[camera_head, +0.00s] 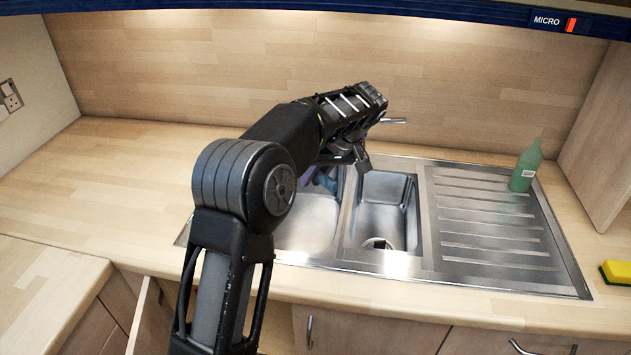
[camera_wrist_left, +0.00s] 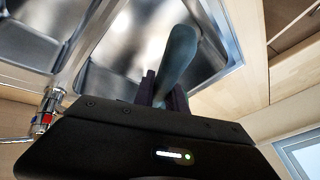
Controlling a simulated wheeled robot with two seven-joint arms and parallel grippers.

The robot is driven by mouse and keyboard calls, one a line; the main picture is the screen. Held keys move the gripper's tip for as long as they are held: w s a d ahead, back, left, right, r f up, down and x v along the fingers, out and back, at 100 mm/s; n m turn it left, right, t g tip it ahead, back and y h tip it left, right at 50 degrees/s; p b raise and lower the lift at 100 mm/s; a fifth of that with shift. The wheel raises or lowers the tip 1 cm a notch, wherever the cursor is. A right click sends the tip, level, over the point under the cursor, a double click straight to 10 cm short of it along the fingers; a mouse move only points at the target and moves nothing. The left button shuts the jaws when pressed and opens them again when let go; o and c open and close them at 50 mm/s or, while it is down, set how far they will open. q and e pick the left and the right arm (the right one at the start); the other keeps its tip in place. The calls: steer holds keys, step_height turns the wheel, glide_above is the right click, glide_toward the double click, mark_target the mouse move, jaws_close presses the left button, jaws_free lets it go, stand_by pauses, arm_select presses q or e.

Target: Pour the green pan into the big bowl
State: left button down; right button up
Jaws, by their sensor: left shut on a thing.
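My left gripper (camera_head: 312,174) reaches over the left sink basin, mostly hidden behind my arm in the head view. In the left wrist view its dark purple fingers (camera_wrist_left: 163,93) are shut on a rounded grey-blue piece (camera_wrist_left: 178,58) that looks like a handle. A small blue part of it (camera_head: 328,183) shows in the head view. The rest of the held thing is hidden, so I cannot tell whether it is the green pan. No big bowl shows in either view. My right gripper is out of view.
The steel sink has a left basin (camera_head: 305,225), a small basin (camera_head: 385,215) and a drainer (camera_head: 490,230). A tap (camera_head: 393,121) stands behind. A green bottle (camera_head: 525,168) and a yellow sponge (camera_head: 617,272) are at right. The left worktop (camera_head: 110,190) is clear.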

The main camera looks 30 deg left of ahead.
arm_select(q)
steer(key=shift+r, duration=0.1)
steer(key=s+t+b, duration=0.1)
steer(key=b, duration=0.2)
steer(key=a+h+b, duration=0.1)
steer(key=b, duration=0.2)
steer(key=shift+s+a+r+t, duration=0.1)
steer(key=shift+s+a+t, duration=0.05)
steer(key=shift+s+t, duration=0.25)
stand_by(0.5)
steer(key=s+t+b, duration=0.1)
steer(key=b, duration=0.1)
steer(key=a+n+h+b, duration=0.1)
steer(key=b, duration=0.1)
steer(key=shift+s+a+r+t+b, duration=0.15)
steer(key=shift+s+r+t+b, duration=0.2)
steer(key=shift+r+t+b, duration=0.05)
